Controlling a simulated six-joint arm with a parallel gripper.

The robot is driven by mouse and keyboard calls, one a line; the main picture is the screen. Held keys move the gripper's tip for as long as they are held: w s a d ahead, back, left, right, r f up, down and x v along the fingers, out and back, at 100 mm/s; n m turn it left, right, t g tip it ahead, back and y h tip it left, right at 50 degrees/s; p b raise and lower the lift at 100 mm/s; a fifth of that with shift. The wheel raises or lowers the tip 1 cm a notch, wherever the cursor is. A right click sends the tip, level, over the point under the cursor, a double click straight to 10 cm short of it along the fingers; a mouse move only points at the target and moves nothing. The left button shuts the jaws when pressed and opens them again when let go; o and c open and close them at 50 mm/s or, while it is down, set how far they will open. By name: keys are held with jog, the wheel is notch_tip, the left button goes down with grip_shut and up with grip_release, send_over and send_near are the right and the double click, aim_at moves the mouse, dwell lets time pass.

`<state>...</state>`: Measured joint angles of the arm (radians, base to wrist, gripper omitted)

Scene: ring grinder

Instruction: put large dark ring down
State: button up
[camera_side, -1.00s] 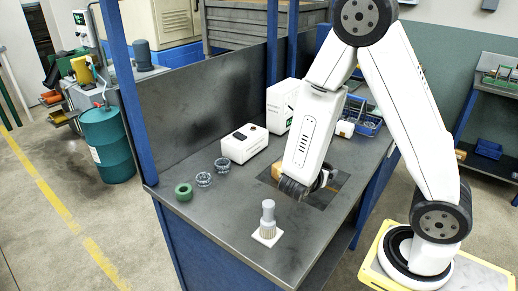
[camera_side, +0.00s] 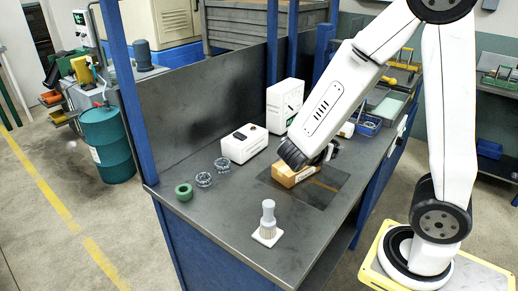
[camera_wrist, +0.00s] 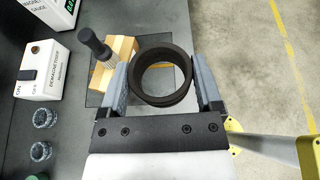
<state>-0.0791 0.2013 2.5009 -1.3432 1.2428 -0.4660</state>
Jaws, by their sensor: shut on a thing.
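The large dark ring (camera_wrist: 160,77) is between the two fingers of my gripper (camera_wrist: 164,84) in the wrist view. My gripper is shut on it from both sides. In the side view my gripper (camera_side: 322,160) is over the back part of the dark square plate on the bench, near a wooden block (camera_side: 290,175), and the ring is hard to make out there. The wrist view shows the wooden block (camera_wrist: 113,64) just left of the ring, with a dark-handled tool on it. The gap between ring and bench cannot be judged.
A white demagnetiser box (camera_side: 244,144) and a white gauge box (camera_side: 284,105) stand behind. Two metallic rings (camera_side: 204,180) and a green ring (camera_side: 184,192) lie at the left. A grey cylinder piece (camera_side: 268,220) stands on a white base in front. The dark plate's front (camera_side: 315,194) is clear.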

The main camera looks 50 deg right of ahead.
jog(key=s+a+f+m+g+y, duration=0.4)
jog(key=m+g+y, duration=0.4)
jog(key=m+g, duration=0.45)
jog(key=w+a+f+m+t+y, duration=0.25)
jog(key=w+a+m+y, duration=0.65)
jog(key=m+y, duration=0.6)
jog(key=w+d+r+m+t+y, duration=0.1)
jog(key=w+r+m+t+y, duration=0.15)
jog(key=w+m+t, duration=0.45)
jog(key=w+d+r+m+t+y, duration=0.1)
jog(key=w+r+m+t, duration=0.35)
jog(key=w+t, duration=0.4)
jog(key=shift+m+g, duration=0.3)
jog(key=shift+g, duration=0.55)
jog(key=shift+w+d+f, duration=0.1)
jog(key=shift+w+f, duration=0.2)
jog(key=shift+f, duration=2.6)
jog(key=shift+w+d+f, duration=0.1)
jog(key=shift+w+f, duration=0.15)
jog(key=shift+f, duration=2.7)
jog(key=shift+w+d+f, duration=0.1)
jog(key=shift+w+f, duration=0.2)
jog(key=shift+f, duration=2.6)
jog(key=shift+f, duration=0.1)
